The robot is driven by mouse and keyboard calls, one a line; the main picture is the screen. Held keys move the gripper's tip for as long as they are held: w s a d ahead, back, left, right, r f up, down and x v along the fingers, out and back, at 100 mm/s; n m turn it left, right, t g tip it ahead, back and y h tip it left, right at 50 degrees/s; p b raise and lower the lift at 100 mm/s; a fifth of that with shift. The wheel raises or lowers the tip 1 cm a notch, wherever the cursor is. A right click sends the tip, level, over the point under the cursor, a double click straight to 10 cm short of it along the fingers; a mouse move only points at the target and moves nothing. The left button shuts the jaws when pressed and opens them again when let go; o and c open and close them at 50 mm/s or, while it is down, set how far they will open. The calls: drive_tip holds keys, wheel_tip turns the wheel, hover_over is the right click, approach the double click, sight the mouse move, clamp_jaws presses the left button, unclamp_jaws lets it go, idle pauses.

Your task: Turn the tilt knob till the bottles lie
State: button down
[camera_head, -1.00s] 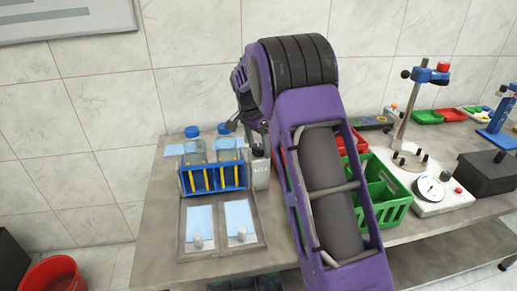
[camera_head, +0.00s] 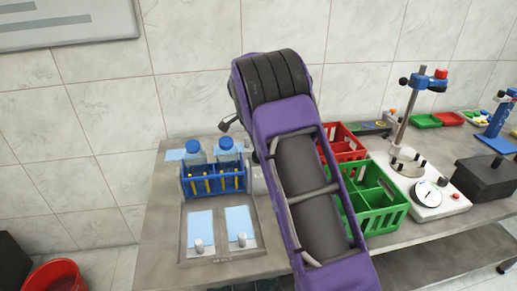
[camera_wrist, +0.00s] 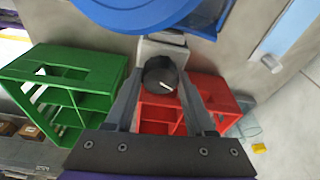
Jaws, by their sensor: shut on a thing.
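The black tilt knob (camera_wrist: 160,73) sits on a light grey block, its white mark pointing right and slightly down in the wrist view. My gripper (camera_wrist: 161,79) is shut on it, one finger on each side. In the head view, the gripper and knob are hidden behind my purple arm. Two clear bottles with blue caps, a left one (camera_head: 195,157) and a right one (camera_head: 227,154), stand in a blue rack (camera_head: 213,184) with yellow bars. The bottles look mostly upright with some lean; the exact angle is unclear. A large blue curved part (camera_wrist: 140,15) fills the wrist view's top.
A grey tray (camera_head: 220,252) with light blue pads lies in front of the rack. A green crate (camera_head: 377,214) and a red crate (camera_head: 345,145) stand to the right of my arm. Further right is a white-based stand (camera_head: 438,200). The wall is close behind.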

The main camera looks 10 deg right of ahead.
drive_tip(key=m+p, duration=0.1)
drive_tip(key=m, duration=0.2)
drive_tip(key=shift+r+g, duration=0.15)
drive_tip(key=shift+g, duration=0.15)
drive_tip(key=shift+m+p, duration=0.4)
drive_tip(key=shift+m, duration=0.5)
drive_tip(key=shift+c, duration=1.8)
unclamp_jaws()
drive_tip(key=n, duration=0.1)
drive_tip(key=n+b, duration=0.1)
drive_tip(key=n, duration=0.3)
drive_tip(key=shift+f+t+b, duration=0.25)
drive_tip(key=shift+t+b, duration=0.05)
drive_tip(key=shift+t, duration=0.1)
drive_tip(key=n, duration=0.4)
drive_tip(key=shift+r+n+t+y+b, duration=0.1)
drive_tip(key=shift+n+t+y+b, duration=0.2)
drive_tip(key=shift+n+t+b, duration=0.1)
